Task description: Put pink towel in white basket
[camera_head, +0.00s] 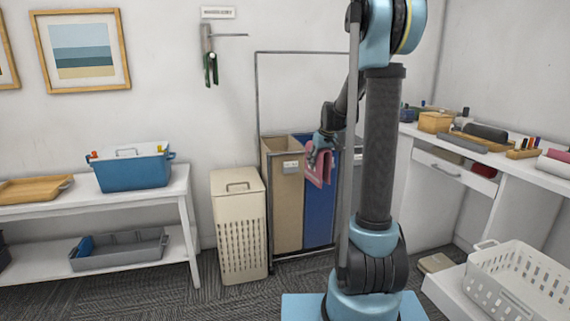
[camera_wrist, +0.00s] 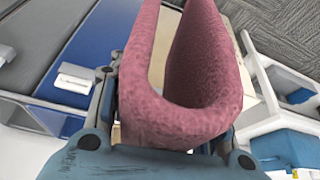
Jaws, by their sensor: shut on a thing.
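The pink towel (camera_head: 319,164) hangs folded from my gripper (camera_head: 322,150), in front of the beige and blue hamper bags in the head view. In the wrist view the towel (camera_wrist: 190,85) fills the middle, bent into a U shape. My gripper (camera_wrist: 165,145) is shut on it; the fingertips are partly hidden by the cloth. The white basket (camera_head: 520,280), with slotted sides, stands on a low white surface at the lower right of the head view, well apart from my gripper.
A two-part hamper with a beige (camera_head: 283,200) and a blue bag stands behind the towel. A lidded cream hamper (camera_head: 238,225) is left of it. A white shelf (camera_head: 110,205) with a blue bin (camera_head: 133,172) is at left. A cluttered white desk (camera_head: 470,160) is at right.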

